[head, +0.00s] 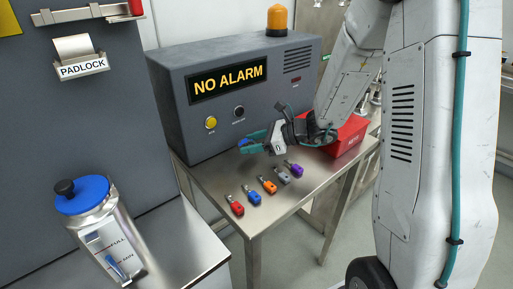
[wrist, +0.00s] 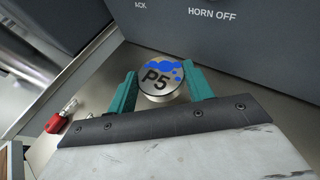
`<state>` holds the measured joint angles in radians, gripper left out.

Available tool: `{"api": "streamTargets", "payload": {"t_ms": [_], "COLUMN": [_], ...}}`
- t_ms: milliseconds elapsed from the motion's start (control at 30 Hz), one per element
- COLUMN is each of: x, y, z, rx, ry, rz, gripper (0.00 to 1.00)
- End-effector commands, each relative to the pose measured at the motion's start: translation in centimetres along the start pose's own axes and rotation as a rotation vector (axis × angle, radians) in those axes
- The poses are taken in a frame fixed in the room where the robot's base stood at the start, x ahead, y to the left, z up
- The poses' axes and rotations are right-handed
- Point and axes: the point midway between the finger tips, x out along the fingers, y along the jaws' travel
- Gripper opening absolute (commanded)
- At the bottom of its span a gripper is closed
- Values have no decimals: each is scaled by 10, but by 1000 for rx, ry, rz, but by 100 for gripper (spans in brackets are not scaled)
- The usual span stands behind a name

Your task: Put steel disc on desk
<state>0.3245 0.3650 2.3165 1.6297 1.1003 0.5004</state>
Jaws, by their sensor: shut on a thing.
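The steel disc (wrist: 160,80) is round, with a black "P5" mark and blue patches on its top. In the wrist view it sits between the two teal fingers of my gripper (wrist: 160,92), which is shut on it. In the head view my gripper (head: 256,139) is over the back left part of the steel desk (head: 222,178), close to the front of the grey alarm box. Only a small blue part of the disc (head: 243,142) shows there. I cannot tell whether the disc touches the desk top.
The grey "NO ALARM" box (head: 178,105) stands along the desk's back. Several coloured padlocks, including a red one (head: 235,205), lie in a row at the front. A red bin (head: 345,138) is at the right. A blue-lidded canister (head: 105,230) stands on a separate left surface.

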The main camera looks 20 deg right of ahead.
Motion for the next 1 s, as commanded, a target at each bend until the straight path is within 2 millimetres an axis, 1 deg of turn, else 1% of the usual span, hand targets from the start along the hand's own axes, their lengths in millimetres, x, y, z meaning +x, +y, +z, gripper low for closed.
{"api": "streamTargets", "payload": {"t_ms": [100,200,300,667,700,767,800,1000], "x": [1,8,16,18,19,18,18,17], "y": [-4,-2,-1,-1,-1,-1,-1,-2], "z": [-1,-17,-29,-34,-35,-34,-34,-35], "rx": [-4,1,-3,-6,-6,-6,-6,-6], "ry": [-1,0,-1,-1,0,0,0,0], "rz": [9,14,16,15,15,14,14,13], "gripper": [18,18,18,18,54,70,73,73]}}
